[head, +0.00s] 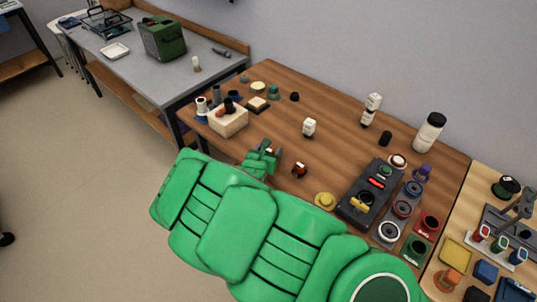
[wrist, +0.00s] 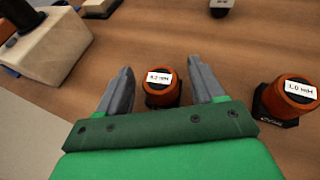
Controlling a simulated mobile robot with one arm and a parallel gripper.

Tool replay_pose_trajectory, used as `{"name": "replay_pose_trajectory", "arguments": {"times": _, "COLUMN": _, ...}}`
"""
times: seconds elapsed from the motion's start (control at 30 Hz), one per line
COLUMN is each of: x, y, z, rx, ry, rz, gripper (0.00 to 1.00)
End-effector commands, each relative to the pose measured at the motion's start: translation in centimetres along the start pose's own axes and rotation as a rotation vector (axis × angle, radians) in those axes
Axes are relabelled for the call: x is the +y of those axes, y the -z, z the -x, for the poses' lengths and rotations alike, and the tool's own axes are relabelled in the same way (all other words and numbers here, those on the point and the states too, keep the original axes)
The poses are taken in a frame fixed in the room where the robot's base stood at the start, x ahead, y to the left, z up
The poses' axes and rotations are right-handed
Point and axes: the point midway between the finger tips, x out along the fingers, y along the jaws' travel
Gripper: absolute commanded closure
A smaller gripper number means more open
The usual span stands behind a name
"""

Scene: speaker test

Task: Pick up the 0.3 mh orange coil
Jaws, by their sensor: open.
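In the wrist view an orange coil (wrist: 161,97) with a dark base stands on the wooden table. Its white label reads about 0.2 or 0.3 mH; the last digit is hard to tell. My gripper (wrist: 160,68) is open, with one finger on each side of this coil, apart from it as far as I can see. A second orange coil (wrist: 284,97), labelled about 1.0 or 3.0 mH, stands to the right, outside the fingers. In the head view my gripper (head: 268,152) is over the table's near edge and largely hides the nearer coil; the other coil (head: 299,170) is to its right.
A pale wooden block (head: 229,123) with items on it stands left of my gripper. A small white item (head: 309,127) stands beyond. A black device (head: 369,190), a yellow round piece (head: 325,200) and several speaker parts lie right. Bare table lies between.

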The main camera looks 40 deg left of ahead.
Motion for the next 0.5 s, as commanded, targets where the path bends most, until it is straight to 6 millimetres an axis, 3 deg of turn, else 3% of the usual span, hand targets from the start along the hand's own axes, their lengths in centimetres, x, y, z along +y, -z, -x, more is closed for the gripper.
{"name": "replay_pose_trajectory", "arguments": {"times": 0.33, "x": -0.05, "y": 0.02, "z": -0.54, "rx": 0.001, "ry": 0.001, "rz": -0.001, "gripper": 0.33}}
{"name": "replay_pose_trajectory", "arguments": {"times": 0.37, "x": -0.04, "y": 0.02, "z": -0.54, "rx": 0.001, "ry": 0.001, "rz": -0.001, "gripper": 0.34}}
{"name": "replay_pose_trajectory", "arguments": {"times": 0.5, "x": -0.03, "y": 0.03, "z": -0.53, "rx": 0.001, "ry": 0.001, "rz": -0.001, "gripper": 0.56}}
